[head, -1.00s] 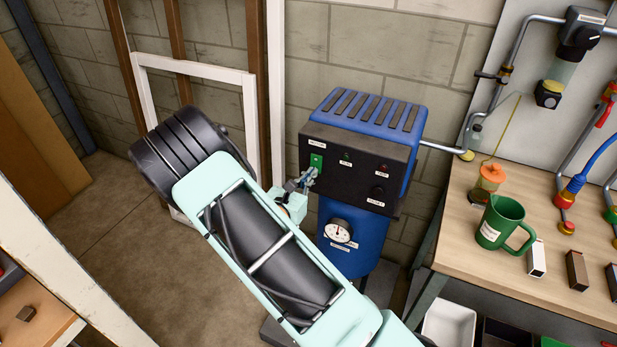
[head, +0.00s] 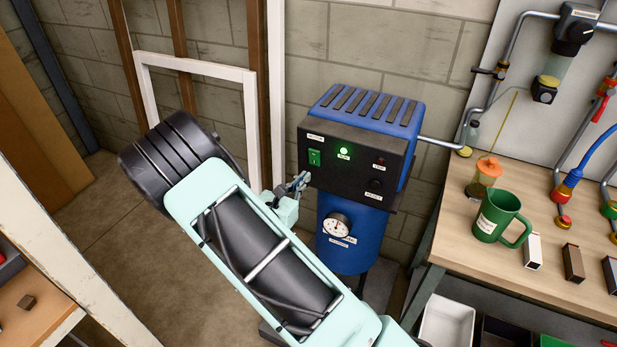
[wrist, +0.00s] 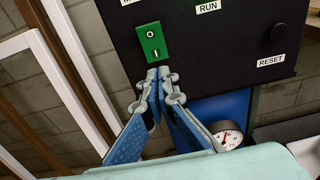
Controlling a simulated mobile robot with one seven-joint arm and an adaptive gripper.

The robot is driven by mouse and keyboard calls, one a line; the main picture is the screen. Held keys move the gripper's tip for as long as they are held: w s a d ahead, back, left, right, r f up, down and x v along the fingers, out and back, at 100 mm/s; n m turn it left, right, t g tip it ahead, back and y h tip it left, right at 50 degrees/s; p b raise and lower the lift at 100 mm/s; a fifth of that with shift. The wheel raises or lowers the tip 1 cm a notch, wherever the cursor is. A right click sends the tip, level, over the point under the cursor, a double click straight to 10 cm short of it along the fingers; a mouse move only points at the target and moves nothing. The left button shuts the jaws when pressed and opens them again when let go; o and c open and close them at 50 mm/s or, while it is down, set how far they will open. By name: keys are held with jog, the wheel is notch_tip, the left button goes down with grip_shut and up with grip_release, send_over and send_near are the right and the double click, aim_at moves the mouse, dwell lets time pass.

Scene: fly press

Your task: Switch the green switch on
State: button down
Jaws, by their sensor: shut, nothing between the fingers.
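A green lamp (head: 344,151) above the RUN label is lit. My gripper (head: 305,177) is shut and empty, just below and left of the switch. In the wrist view its fingertips (wrist: 158,74) meet a little below the switch's lower edge, with a small gap in the picture.
A gauge (head: 336,225) is below. A workbench (head: 455,235) with a green mug (head: 498,216) stands at the right. A white frame (head: 245,120) leans behind my arm.

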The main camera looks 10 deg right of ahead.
jog(key=s+a+f+b, duration=0.1)
jog(key=s+a, duration=0.4)
jog(key=s, duration=0.2)
jog(key=shift+s+a, duration=0.25)
jog(key=shift+a, duration=0.05)
jog(key=shift+f, duration=0.1)
